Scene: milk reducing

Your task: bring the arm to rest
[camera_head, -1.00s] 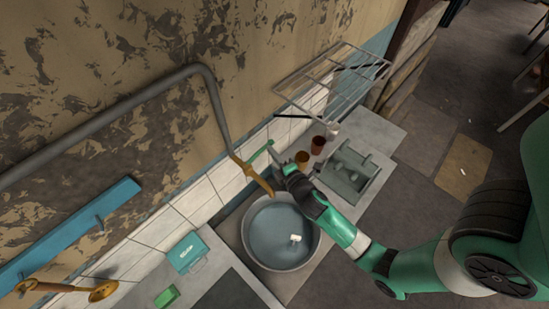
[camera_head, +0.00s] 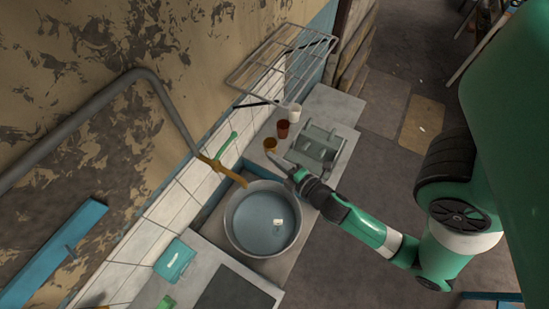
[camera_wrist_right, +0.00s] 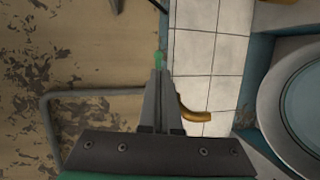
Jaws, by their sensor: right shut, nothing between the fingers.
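My right arm comes in from the right in the head view. My left gripper is in neither view.
The round basin (camera_head: 232,243) holds water and a small white item (camera_head: 277,222). A brass spout (camera_head: 222,169) reaches over it. An orange cup (camera_head: 270,145), a red cup (camera_head: 283,129) and a white cup (camera_head: 294,112) stand by a grey rack (camera_head: 318,147). A wire shelf (camera_head: 285,62) hangs above.

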